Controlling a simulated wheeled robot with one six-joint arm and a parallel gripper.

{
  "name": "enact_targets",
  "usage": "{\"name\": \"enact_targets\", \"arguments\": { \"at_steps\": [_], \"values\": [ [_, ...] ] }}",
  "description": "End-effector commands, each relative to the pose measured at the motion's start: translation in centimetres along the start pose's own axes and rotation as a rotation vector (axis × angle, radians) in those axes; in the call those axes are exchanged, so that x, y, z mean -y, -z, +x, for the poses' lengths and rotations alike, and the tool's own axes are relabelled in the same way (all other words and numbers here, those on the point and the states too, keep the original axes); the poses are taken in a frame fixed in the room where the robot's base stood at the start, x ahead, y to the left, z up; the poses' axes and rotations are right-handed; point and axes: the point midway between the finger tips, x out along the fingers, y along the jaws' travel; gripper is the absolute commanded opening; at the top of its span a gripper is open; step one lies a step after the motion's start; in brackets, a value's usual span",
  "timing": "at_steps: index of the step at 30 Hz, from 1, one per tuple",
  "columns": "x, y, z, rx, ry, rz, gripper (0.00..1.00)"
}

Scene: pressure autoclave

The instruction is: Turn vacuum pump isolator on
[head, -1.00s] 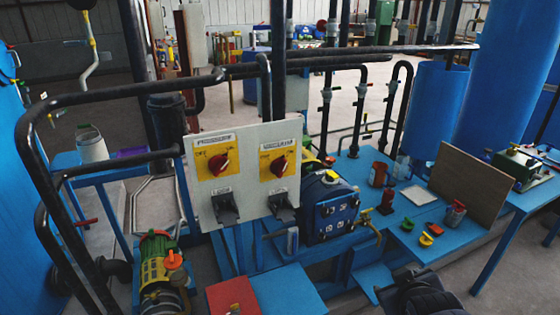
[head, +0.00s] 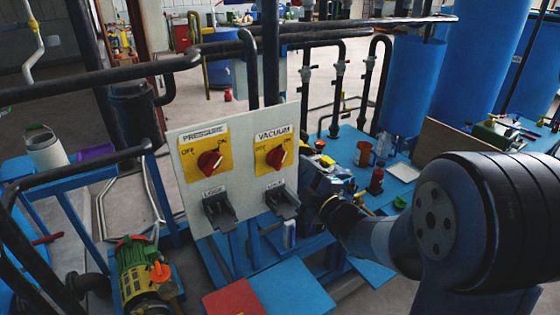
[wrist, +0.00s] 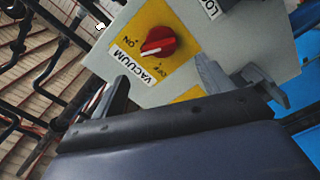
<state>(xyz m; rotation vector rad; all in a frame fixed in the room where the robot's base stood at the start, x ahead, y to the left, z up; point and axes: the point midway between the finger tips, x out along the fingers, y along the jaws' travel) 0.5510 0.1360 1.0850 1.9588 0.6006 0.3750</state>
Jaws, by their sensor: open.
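The vacuum isolator (head: 272,158) is a yellow plate with a red rotary knob (head: 277,157), on the right half of a pale panel. OFF is printed at its upper left and ON at its upper right. In the wrist view the red knob (wrist: 158,41) shows past the fingertips, turned in the picture, with the VACUUM label (wrist: 132,67) beside it. I cannot tell surely which mark the knob points to. My gripper (wrist: 165,82) is open and empty, its two fingers spread apart, and the knob is not between them. In the head view its fingers are hard to make out.
The pressure isolator (head: 205,158) with a similar red knob sits left on the same panel (head: 180,190). Grey lock brackets (head: 220,210) jut out below both. Black pipes (head: 120,72) cross in front and above. A blue bench (head: 350,150) with small items stands behind right.

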Motion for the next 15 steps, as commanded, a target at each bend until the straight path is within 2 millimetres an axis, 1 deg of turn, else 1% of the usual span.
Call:
{"name": "enact_targets", "arguments": {
  "at_steps": [1,3,9,15],
  "values": [
    [-0.1,0.1,1.1,-0.002,0.002,0.001,0.75],
    [-0.1,0.1,2.4,-0.002,0.002,0.001,0.75],
    [-0.1,0.1,5.7,-0.001,0.001,0.001,0.75],
    [-0.1,0.0,7.6,0.002,0.001,0.002,0.75]
  ]
}}
